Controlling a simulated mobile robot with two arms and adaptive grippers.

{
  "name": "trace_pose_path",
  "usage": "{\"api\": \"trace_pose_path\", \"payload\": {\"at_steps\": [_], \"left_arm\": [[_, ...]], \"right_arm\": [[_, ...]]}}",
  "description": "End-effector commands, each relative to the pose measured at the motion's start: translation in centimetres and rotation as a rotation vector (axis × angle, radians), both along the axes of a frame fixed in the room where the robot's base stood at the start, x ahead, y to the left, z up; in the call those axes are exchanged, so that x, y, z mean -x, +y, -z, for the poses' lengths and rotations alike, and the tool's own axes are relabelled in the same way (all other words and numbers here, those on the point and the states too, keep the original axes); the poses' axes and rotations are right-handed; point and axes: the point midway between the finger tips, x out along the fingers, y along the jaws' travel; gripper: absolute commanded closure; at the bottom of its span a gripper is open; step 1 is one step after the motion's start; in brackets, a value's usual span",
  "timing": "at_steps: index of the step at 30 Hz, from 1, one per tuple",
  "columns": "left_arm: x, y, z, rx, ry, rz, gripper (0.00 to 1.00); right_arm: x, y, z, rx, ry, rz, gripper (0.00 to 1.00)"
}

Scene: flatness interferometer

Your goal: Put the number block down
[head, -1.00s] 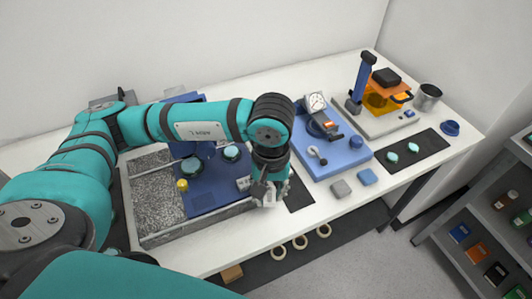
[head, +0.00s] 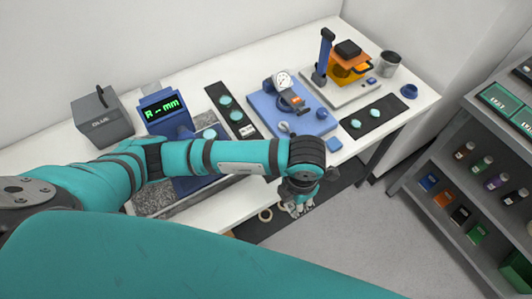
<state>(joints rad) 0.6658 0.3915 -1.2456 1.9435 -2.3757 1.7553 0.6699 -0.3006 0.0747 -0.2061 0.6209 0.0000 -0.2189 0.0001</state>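My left gripper (head: 298,208) is at the end of the arm that comes in from the left. It points down just past the front edge of the white table (head: 215,212), above the floor side. Its grey fingers are small and partly hidden, so I cannot tell whether they are open or hold something. I cannot pick out a number block for certain. A small blue block (head: 333,144) lies on the table right of the wrist. My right gripper is not in view.
A blue display unit (head: 162,112) and a grey box (head: 103,118) stand at the back left. A dark mat (head: 243,129) with teal discs, a blue dial gauge stand (head: 262,105) and an orange-topped device (head: 350,68) line the table. Shelves (head: 424,199) stand at right.

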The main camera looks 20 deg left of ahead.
Motion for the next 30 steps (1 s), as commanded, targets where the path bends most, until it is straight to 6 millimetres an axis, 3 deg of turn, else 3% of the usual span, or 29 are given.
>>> {"api": "trace_pose_path", "payload": {"at_steps": [6, 15, 22, 30], "left_arm": [[-4.5, 4.1, 0.8, -0.004, -0.001, -0.006, 0.93], [-9.7, 8.6, 1.4, -0.002, 0.0, -0.002, 0.93], [-10.7, 9.5, 1.8, -0.001, 0.001, 0.003, 0.93], [-10.7, 9.5, 5.0, -0.001, 0.001, 0.003, 0.93]], "right_arm": [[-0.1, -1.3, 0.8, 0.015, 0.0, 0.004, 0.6], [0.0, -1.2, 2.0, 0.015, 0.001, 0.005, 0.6], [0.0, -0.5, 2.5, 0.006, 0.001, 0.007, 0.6], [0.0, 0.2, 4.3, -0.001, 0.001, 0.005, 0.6]]}}
